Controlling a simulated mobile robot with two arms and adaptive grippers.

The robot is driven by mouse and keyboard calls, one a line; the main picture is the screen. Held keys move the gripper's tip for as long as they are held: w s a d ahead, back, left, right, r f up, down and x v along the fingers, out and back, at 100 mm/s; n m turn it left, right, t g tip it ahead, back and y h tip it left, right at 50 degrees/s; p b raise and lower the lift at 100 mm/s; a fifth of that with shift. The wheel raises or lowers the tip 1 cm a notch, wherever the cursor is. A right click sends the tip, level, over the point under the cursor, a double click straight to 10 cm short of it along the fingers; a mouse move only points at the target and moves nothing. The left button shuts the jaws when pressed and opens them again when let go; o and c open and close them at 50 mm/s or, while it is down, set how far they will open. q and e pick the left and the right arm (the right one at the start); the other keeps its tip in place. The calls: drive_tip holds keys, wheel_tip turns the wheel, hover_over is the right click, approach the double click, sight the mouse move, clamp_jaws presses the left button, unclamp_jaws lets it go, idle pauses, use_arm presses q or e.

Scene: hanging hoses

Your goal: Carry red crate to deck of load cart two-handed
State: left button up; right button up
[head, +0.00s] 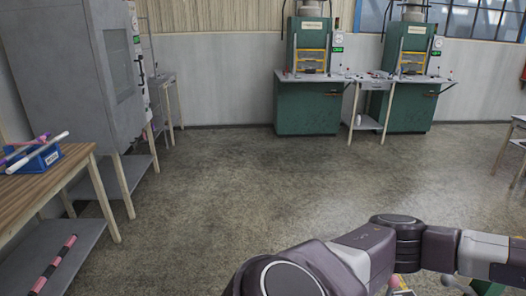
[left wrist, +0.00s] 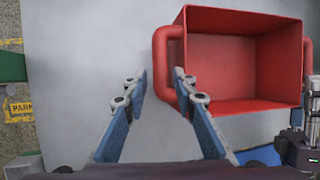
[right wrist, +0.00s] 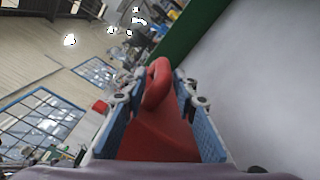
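The red crate (left wrist: 240,68) rests on a smooth grey surface (left wrist: 80,90) in the left wrist view, its open top facing the camera. My left gripper (left wrist: 160,80) is open near the crate's left handle (left wrist: 162,55); one fingertip overlaps the handle's lower part, and contact cannot be told. In the right wrist view my right gripper (right wrist: 155,90) is open, with the crate's other handle (right wrist: 158,75) between its fingers. The crate's red wall (right wrist: 155,135) shows behind. The head view shows neither gripper nor crate.
A wooden table (head: 55,180) with a blue bin (head: 33,158) and a grey cabinet (head: 75,70) stand at left in the head view. Green machines (head: 308,105) line the back wall. The floor (head: 230,190) between is clear. A yellow floor marking (left wrist: 18,107) lies beside the green edge.

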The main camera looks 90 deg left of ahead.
use_arm(q)
drive_tip(key=shift+s+a+r, duration=0.1)
drive_tip(key=shift+s+r, duration=0.15)
drive_tip(key=shift+r, duration=0.3)
use_arm(e)
drive_tip(key=shift+s, duration=0.6)
use_arm(q)
drive_tip(key=o, duration=0.6)
use_arm(e)
drive_tip(key=shift+o, duration=0.2)
drive_tip(key=o, duration=0.5)
